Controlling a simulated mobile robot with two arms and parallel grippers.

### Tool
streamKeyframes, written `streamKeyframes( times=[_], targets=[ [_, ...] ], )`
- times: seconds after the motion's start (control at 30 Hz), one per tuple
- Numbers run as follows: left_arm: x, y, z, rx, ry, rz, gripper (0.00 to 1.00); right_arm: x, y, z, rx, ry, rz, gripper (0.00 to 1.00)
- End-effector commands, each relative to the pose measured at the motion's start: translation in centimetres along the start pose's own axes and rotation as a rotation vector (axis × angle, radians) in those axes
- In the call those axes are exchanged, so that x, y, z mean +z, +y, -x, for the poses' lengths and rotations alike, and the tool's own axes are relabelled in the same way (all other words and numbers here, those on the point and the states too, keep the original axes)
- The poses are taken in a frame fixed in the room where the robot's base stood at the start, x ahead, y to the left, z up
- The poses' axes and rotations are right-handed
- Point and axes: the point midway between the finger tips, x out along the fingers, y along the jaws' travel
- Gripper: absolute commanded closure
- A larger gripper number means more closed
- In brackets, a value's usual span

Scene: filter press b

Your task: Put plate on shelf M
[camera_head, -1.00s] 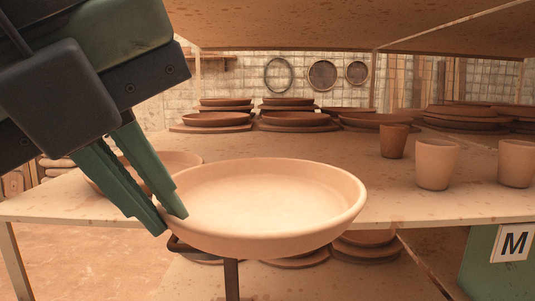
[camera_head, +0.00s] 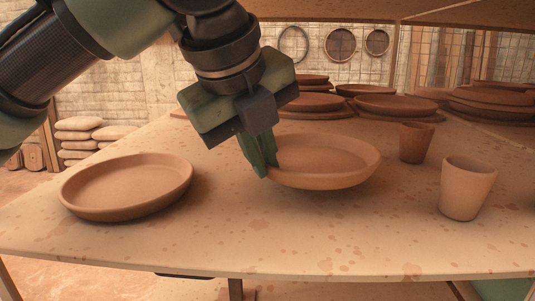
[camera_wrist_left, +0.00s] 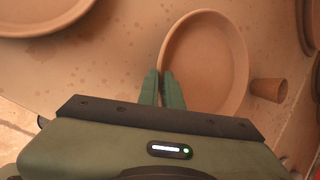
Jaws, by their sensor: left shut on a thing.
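A round clay plate (camera_head: 330,160) with a raised rim is in the middle of the head view, above the wooden shelf (camera_head: 300,240). My left gripper (camera_head: 262,168) is shut on the plate's left rim, and a shadow lies on the shelf under the plate. I cannot tell for sure whether it touches the shelf. In the left wrist view the plate (camera_wrist_left: 208,65) lies beyond the fingers (camera_wrist_left: 165,88), with its near left rim between them. The M label is out of view now. My right gripper is not in view.
Another clay plate (camera_head: 125,186) rests on the shelf at the left. Two clay cups, a small one (camera_head: 416,142) and a larger one (camera_head: 467,188), stand at the right. Stacked plates (camera_head: 395,106) fill the back. The shelf's front strip is clear.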

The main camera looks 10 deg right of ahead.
Motion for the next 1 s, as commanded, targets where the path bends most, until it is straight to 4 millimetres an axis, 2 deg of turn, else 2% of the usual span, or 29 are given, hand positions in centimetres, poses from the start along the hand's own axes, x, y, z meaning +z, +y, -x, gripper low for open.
streamKeyframes(
  times=[0.1,0.27,0.5,0.73,0.83,1.0],
  targets=[
    [0.7,-1.0,-0.5,-0.002,0.000,0.001,1.00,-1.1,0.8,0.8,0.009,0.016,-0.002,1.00],
    [1.5,-2.0,-1.1,-0.001,0.000,0.003,1.00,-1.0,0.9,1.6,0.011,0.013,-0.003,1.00],
    [0.5,-0.7,-4.0,-0.002,-0.002,-0.001,1.00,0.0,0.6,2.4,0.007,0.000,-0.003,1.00],
    [0.3,-0.5,-4.4,-0.003,0.000,0.001,1.00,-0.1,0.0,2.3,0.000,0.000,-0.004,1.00],
    [0.3,-0.4,-4.5,0.001,0.001,0.000,0.72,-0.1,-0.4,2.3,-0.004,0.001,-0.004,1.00],
    [0.3,-0.4,-4.5,0.000,0.001,0.000,0.71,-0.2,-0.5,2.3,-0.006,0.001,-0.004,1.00]
  ],
)
